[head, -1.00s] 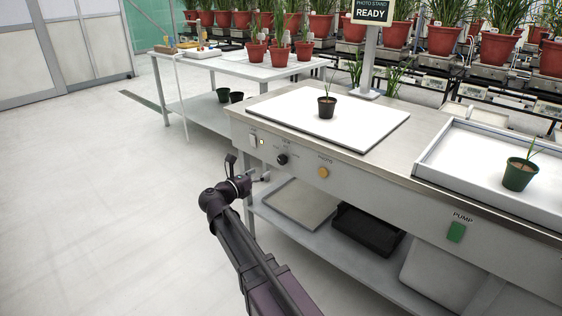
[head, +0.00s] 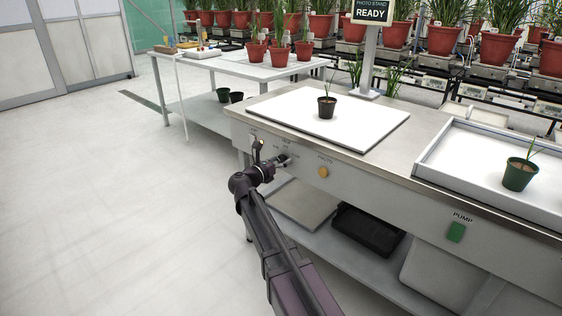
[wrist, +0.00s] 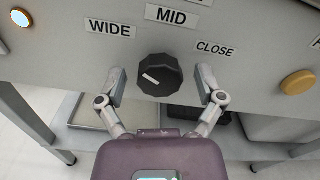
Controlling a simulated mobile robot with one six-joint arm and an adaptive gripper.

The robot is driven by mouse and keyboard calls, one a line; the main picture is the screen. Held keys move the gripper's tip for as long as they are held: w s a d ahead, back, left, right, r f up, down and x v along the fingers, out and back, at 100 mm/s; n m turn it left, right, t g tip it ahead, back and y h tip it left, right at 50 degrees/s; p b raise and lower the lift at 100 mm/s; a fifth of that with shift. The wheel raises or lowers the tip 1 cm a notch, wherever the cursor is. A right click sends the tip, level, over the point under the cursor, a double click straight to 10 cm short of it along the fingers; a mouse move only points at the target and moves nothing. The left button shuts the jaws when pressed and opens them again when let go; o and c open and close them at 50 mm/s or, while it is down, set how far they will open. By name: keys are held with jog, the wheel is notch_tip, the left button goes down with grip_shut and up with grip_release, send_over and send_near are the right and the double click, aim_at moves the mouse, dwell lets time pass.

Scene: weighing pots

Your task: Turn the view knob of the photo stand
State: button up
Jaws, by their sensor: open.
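The view knob (wrist: 159,76) is a black ridged dial on the front panel of the bench, seen in the wrist view. Its white mark lies on the left part of its face, toward the WIDE side. The labels WIDE (wrist: 110,30), MID (wrist: 172,16) and CLOSE (wrist: 214,48) arc above it. My gripper (wrist: 161,84) is open, with one finger on each side of the knob and small gaps visible. In the head view, my gripper (head: 282,162) is at the panel and hides the knob. The photo stand's sign (head: 371,12) reads READY.
A yellow-orange button (wrist: 298,82) is right of the knob, and a lit button (wrist: 21,17) is at the upper left. A black pot with a seedling (head: 326,107) stands on the white board (head: 375,128) above. The green pump switch (head: 456,232) is farther right.

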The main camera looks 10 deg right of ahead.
jog(key=c, duration=1.2)
jog(key=shift+o, duration=0.3)
jog(key=shift+m, duration=0.5)
jog(key=m, duration=1.7)
jog(key=shift+m, duration=0.4)
jog(key=m, duration=0.5)
